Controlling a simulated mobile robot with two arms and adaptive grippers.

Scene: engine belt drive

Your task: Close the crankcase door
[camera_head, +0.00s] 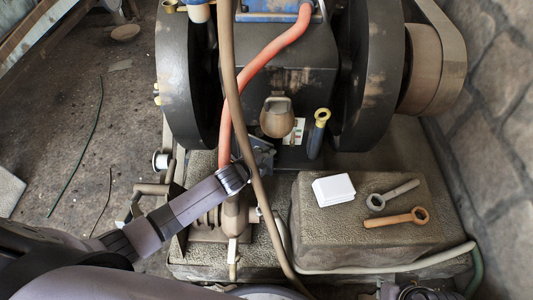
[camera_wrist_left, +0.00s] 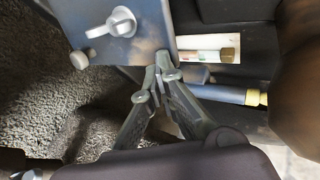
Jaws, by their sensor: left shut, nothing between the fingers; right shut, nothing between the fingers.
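The crankcase door looks to be the blue-grey plate with a wing knob in the left wrist view (camera_wrist_left: 148,20). It stands out from the dark engine housing, at an angle I cannot judge exactly. In the head view it is a small dark plate (camera_head: 264,153), partly hidden by my left gripper and a brown hose. My left gripper (camera_head: 250,165) is shut and empty. Its fingertips (camera_wrist_left: 165,72) are at the door's lower edge; I cannot tell whether they touch it. My right gripper (camera_head: 415,293) shows only partly at the bottom edge, shut and empty.
A brown hose (camera_head: 232,90) and a red hose (camera_head: 262,65) hang beside the door. A blue yellow-ended handle (camera_head: 317,135) stands to its right. A stone block (camera_head: 335,235) carries a white box (camera_head: 333,190) and two wrenches. Large flywheels (camera_head: 370,75) flank the housing.

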